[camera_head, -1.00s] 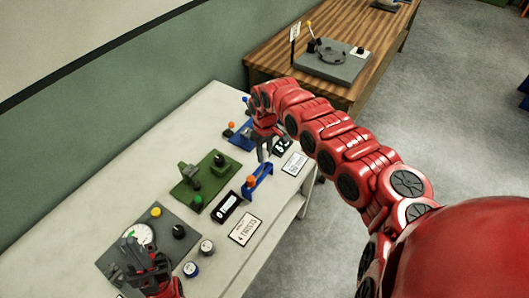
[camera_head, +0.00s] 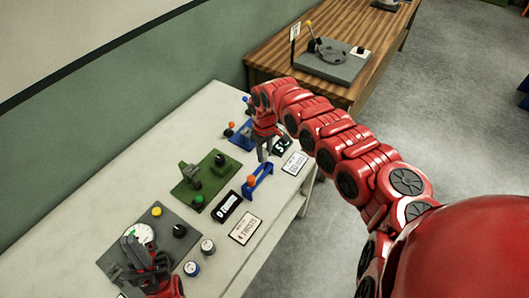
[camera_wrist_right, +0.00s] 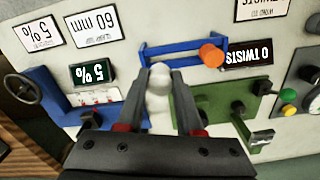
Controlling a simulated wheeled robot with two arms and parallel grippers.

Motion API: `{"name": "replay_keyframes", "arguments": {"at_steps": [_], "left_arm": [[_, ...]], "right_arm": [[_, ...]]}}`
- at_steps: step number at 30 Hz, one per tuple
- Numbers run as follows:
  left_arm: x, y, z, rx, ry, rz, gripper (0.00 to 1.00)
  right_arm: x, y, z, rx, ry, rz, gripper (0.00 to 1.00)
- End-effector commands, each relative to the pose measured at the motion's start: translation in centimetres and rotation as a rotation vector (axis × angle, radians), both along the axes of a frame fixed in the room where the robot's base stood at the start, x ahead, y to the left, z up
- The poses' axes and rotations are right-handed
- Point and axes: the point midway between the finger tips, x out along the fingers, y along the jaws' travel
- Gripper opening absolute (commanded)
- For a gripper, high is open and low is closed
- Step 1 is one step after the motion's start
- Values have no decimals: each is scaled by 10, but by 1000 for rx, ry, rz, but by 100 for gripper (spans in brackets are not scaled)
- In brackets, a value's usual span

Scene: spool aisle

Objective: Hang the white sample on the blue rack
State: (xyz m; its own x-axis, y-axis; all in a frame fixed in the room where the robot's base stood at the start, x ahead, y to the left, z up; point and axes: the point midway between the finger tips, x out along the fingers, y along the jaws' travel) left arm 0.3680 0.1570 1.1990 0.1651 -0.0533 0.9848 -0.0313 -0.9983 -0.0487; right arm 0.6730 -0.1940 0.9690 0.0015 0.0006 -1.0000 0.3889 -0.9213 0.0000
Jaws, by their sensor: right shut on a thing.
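The white sample (camera_wrist_right: 158,84) is a small pale rounded piece between the fingers of my right gripper (camera_wrist_right: 162,82) in the right wrist view. My right gripper also shows in the head view (camera_head: 264,153), pointing down over the table, shut on the sample. The blue rack (camera_wrist_right: 178,49) is just beyond the fingertips, with an orange knob at one end; it also shows in the head view (camera_head: 262,177). I cannot tell whether the sample touches the rack. My left gripper (camera_head: 142,258) is over the grey device at the lower left; its jaw state is unclear.
The white table (camera_head: 100,185) holds a green device (camera_head: 193,188), a grey device with a dial (camera_head: 178,247), and a blue device (camera_wrist_right: 45,92). Signs and small black displays lie around the rack. A wooden table (camera_head: 280,55) stands beyond.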

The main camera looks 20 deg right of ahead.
Motion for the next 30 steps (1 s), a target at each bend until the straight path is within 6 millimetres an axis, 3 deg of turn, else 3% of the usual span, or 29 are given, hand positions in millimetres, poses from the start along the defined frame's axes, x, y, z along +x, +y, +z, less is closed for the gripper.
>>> {"name": "replay_keyframes", "arguments": {"at_steps": [30], "left_arm": [[0, 0, -23, 0, 0, 0, 0]], "right_arm": [[0, 0, -36, -1, 2, 1, 0]]}}
